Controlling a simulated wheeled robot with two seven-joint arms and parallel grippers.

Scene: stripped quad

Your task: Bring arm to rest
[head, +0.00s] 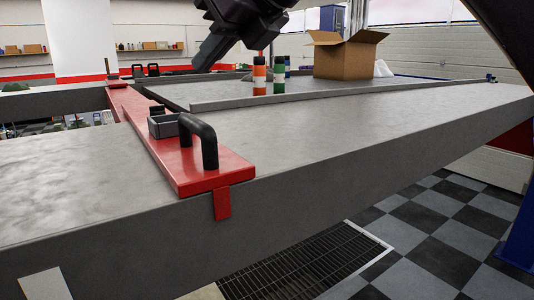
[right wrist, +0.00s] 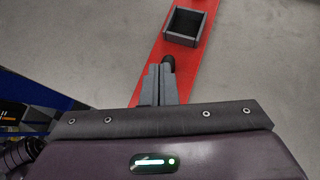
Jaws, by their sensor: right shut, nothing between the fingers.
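My right gripper (head: 208,58) hangs at the top middle of the head view, dark and angled down to the left, above the grey table. In the right wrist view its fingers (right wrist: 160,78) are shut together with nothing between them. They point toward the red board (right wrist: 197,48), with the end of a black handle (right wrist: 168,62) just beyond the fingertips in the picture. My left gripper is not in view.
The red board (head: 185,165) lies across the grey table (head: 330,130), bearing a black handle (head: 208,145) and small grey box (head: 163,125). Striped cylinders (head: 259,78) and a cardboard box (head: 345,60) stand farther back. The right tabletop is clear.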

